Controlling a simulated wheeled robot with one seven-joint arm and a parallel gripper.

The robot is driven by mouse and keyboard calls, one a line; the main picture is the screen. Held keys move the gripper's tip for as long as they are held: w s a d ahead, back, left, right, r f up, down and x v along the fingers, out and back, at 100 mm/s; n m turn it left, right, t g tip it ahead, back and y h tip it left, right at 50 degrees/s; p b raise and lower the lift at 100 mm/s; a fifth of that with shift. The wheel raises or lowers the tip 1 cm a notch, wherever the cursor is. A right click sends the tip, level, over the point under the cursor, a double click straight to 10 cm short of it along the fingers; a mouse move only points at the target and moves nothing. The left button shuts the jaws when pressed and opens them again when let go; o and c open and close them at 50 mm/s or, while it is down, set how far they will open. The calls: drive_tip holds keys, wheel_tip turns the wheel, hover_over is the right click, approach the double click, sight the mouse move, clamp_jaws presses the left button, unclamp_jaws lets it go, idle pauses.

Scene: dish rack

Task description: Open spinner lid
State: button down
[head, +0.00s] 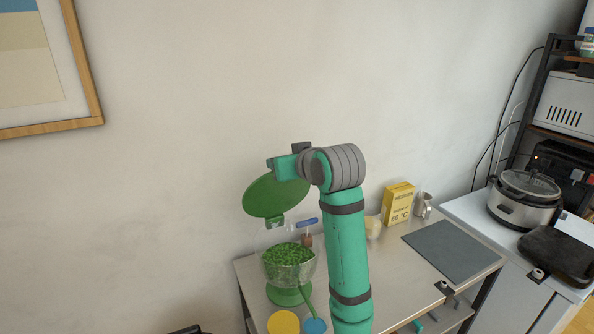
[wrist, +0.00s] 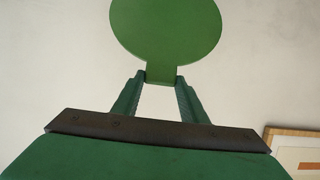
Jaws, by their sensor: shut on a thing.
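The spinner is a clear bowl (head: 309,270) on a green base (head: 289,296), with green leafy-looking contents (head: 287,254) and an uncovered top. Its round green lid (head: 268,197) stands steeply tilted above the bowl in the head view. The lid also shows in the wrist view (wrist: 166,28), face towards the camera. My gripper (wrist: 162,80) is shut on a short tab at the lid's edge in the wrist view. In the head view its fingertips are hidden at the lid. I cannot tell whether the lid is still joined to the bowl.
A yellow box (head: 397,204), a metal jug (head: 423,205) and a dark grey mat (head: 452,251) are on the table to the right. Yellow (head: 284,323) and blue (head: 314,326) round items are in front of the spinner. A picture frame (head: 88,75) hangs on the wall.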

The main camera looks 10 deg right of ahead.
drive_tip(key=shift+w+r, duration=0.25)
drive_tip(key=shift+r, duration=0.15)
drive_tip(key=c, duration=1.2)
unclamp_jaws()
drive_tip(key=shift+o, duration=0.6)
drive_tip(key=shift+f, duration=0.1)
drive_tip(key=v, duration=1)
drive_tip(key=shift+s+r, duration=0.25)
drive_tip(key=shift+s, duration=0.1)
drive_tip(key=shift+d, duration=0.1)
